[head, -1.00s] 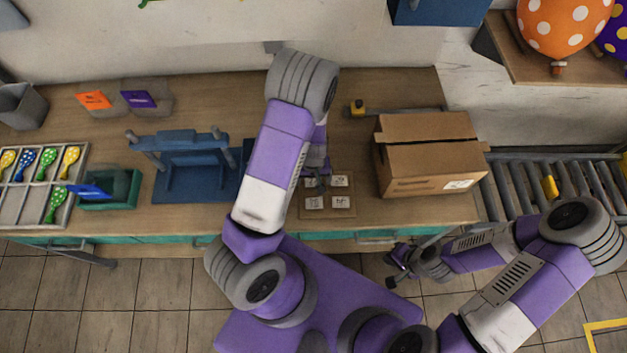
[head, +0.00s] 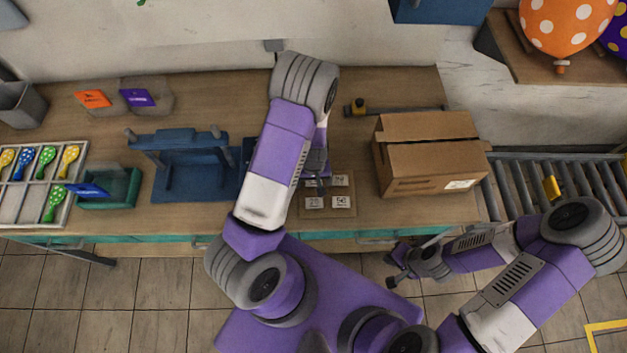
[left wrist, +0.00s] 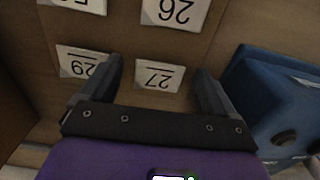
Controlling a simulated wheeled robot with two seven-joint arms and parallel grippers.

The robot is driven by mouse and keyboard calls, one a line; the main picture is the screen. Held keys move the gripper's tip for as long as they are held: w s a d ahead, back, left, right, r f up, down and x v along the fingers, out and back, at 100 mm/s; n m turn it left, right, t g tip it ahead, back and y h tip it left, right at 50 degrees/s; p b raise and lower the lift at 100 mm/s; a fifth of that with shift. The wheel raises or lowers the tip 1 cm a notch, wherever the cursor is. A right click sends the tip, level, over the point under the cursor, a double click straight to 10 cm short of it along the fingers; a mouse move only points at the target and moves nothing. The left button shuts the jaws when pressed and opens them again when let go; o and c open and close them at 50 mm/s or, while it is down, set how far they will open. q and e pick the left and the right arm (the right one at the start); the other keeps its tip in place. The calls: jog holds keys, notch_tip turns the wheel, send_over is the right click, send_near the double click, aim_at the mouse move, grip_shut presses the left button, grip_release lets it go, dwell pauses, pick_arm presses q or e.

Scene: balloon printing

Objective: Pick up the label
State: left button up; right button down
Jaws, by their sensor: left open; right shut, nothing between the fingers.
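White labels with black numbers lie on a brown board (head: 327,212). In the left wrist view, the label 27 (left wrist: 159,77) lies between the fingertips of my left gripper (left wrist: 157,70), which is open and empty. The label 26 (left wrist: 175,12) is beyond it, and the label 29 (left wrist: 77,62) is by the left finger. In the head view my left gripper (head: 316,186) is over the upper left of the board and partly hides a label there. The gap between fingertips and board is hard to judge. My right gripper (head: 390,270) is shut and empty, off the table's front edge.
A blue frame-like stand (head: 180,165) is left of the board, and a cardboard box (head: 430,160) is to its right. A green bin (head: 122,192) and a tray of balloons (head: 45,205) are further left. A roller conveyor (head: 525,185) is at the right.

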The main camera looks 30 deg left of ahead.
pick_arm(q)
jog(key=c, duration=1.1)
jog(key=shift+r, duration=0.1)
